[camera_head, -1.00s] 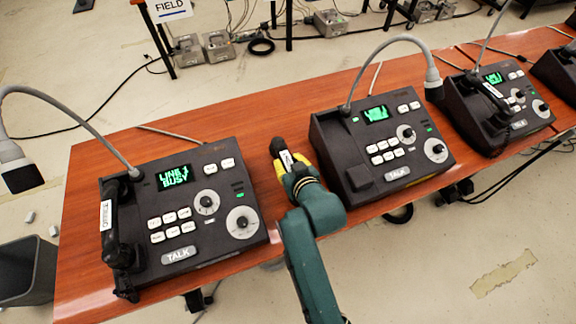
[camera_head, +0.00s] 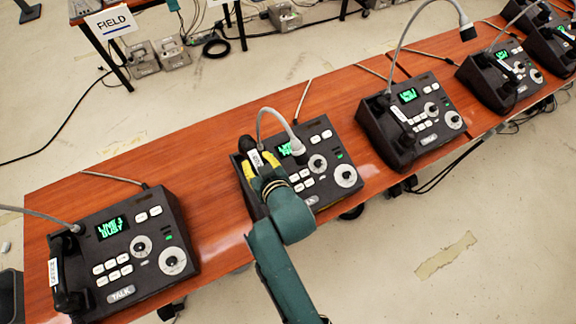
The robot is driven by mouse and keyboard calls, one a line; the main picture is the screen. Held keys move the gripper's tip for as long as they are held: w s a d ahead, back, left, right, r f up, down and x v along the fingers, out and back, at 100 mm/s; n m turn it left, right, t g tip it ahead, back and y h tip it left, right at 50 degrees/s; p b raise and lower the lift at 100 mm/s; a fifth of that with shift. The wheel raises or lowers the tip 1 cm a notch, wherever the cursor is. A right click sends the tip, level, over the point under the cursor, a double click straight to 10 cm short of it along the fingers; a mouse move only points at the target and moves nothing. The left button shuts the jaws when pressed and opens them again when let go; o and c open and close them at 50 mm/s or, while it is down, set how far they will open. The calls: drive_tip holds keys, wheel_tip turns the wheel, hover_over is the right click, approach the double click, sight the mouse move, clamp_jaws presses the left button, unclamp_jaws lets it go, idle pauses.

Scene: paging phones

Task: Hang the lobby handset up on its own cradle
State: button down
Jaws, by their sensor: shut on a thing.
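My gripper (camera_head: 262,164), with yellow fingers, is shut on a black handset (camera_head: 247,143) bearing a small white label too small to read. The handset is over the left side of the middle desk phone (camera_head: 328,150), where its cradle lies. The gripper and handset hide that cradle. I cannot tell whether the handset touches it or is above it. The phone's green screen (camera_head: 291,149) is partly hidden by its gooseneck microphone.
A left phone (camera_head: 120,252) and a right phone (camera_head: 415,112) each have a handset on their cradles. More phones (camera_head: 500,78) stand farther right. Bare wooden table (camera_head: 212,195) lies between the left and middle phones. Gooseneck microphones (camera_head: 297,145) rise above the phones.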

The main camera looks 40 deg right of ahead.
drive_tip(key=f, duration=0.3)
drive_tip(key=f+b, duration=0.1)
drive_tip(key=f, duration=0.2)
drive_tip(key=a+f, duration=0.1)
drive_tip(key=f, duration=0.2)
drive_tip(key=shift+w+f+b, duration=0.1)
drive_tip(key=shift+f+b, duration=0.15)
drive_tip(key=shift+b, duration=0.15)
drive_tip(key=shift+f, duration=0.15)
drive_tip(key=c, duration=0.8)
unclamp_jaws()
drive_tip(key=shift+f, duration=0.1)
